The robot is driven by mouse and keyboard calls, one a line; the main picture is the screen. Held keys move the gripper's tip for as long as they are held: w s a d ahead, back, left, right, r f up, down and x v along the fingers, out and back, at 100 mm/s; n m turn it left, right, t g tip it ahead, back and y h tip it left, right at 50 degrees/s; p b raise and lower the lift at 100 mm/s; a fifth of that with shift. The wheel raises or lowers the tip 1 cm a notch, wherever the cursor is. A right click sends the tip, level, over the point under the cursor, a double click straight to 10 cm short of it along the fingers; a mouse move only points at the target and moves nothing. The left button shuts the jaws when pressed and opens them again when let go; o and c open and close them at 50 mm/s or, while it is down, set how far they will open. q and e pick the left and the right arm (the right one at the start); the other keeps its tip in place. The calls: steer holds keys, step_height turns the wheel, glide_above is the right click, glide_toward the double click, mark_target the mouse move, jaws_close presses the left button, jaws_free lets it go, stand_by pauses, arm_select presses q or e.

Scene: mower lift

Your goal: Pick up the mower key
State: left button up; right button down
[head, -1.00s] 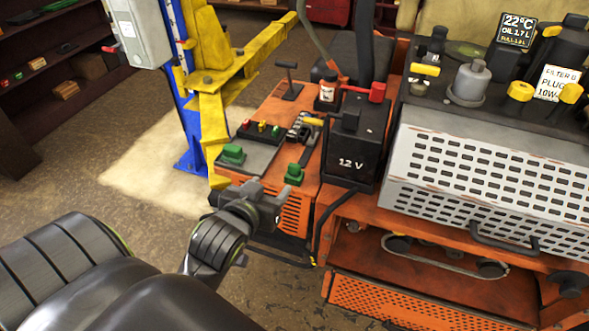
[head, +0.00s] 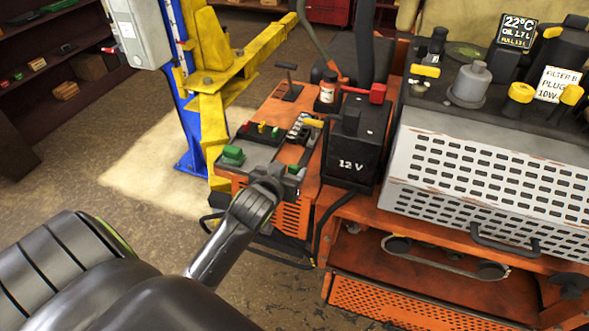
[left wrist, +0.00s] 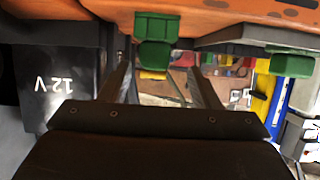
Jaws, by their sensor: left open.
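My left gripper (head: 274,175) is open at the front edge of the mower's orange side deck, in front of a small green piece (head: 295,169). In the left wrist view, the picture is upside down, and a green piece (left wrist: 157,27) sits ahead of the two spread fingers (left wrist: 158,65), with nothing held between them. A second green piece (head: 232,154) stands on the grey panel to the left; it also shows in the left wrist view (left wrist: 292,65). I cannot tell for certain which piece is the mower key. My right gripper is out of view.
A black 12 V battery (head: 354,150) stands close to the right of the gripper. A yellow lift arm (head: 212,120) on a blue post (head: 190,155) stands to the left. A perforated grey cover (head: 480,180) lies further right. The floor in front is free.

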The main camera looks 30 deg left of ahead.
mark_target(294, 167)
arm_select(q)
steer(key=shift+w+p, duration=0.4)
steer(key=shift+w, duration=0.1)
steer(key=x, duration=0.1)
steer(key=p+x, duration=0.1)
steer(key=shift+w+d+f, duration=0.15)
steer(key=shift+w+f, duration=0.1)
steer(key=shift+w, duration=0.15)
steer(key=shift+w+f+p, duration=0.3)
steer(key=shift+w, duration=0.3)
steer(key=c, duration=1)
steer(key=shift+c, duration=0.2)
steer(key=shift+r, duration=0.1)
